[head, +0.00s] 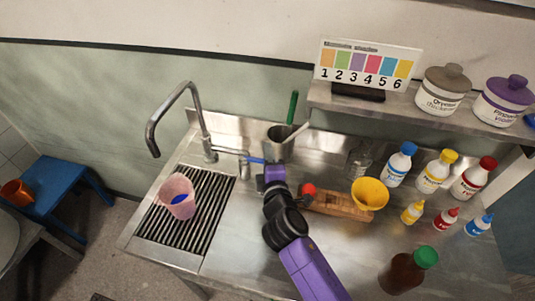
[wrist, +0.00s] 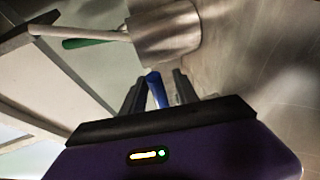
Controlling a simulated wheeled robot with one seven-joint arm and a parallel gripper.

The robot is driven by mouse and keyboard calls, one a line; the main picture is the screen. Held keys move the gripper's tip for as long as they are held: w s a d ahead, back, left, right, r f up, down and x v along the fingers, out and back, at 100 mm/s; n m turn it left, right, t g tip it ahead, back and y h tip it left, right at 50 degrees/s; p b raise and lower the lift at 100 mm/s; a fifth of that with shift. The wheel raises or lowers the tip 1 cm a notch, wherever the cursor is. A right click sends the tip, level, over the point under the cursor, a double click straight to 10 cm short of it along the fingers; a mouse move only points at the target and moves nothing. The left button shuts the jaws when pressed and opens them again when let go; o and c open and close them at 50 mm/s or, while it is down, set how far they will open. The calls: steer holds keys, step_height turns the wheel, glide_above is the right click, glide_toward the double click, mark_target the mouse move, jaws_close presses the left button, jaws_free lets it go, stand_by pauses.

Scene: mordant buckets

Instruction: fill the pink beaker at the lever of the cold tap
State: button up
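The pink beaker (head: 177,199) stands upright on the slatted drain grid, with a blue patch showing on or through its wall. The cold tap's tall curved spout (head: 196,105) has its mouth above and left of the beaker in the picture; no water stream is visible. The tap's blue lever (head: 256,160) points right, towards my gripper (head: 270,168). In the wrist view the blue lever (wrist: 157,92) lies between the two fingers of my gripper (wrist: 158,82), with a small gap seen beside it. The fingers look open. The beaker's inside level cannot be told.
A metal pot (head: 279,143) with a green-handled tool and a pale stick stands just behind my gripper. A wooden tray (head: 335,205), yellow funnel (head: 369,194), brown bottle (head: 402,274) and several small bottles are to the right. The drain grid (head: 205,215) is otherwise clear.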

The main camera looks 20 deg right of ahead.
steer(key=shift+w+f, duration=0.1)
steer(key=shift+w, duration=0.25)
jaws_close()
stand_by(1.2)
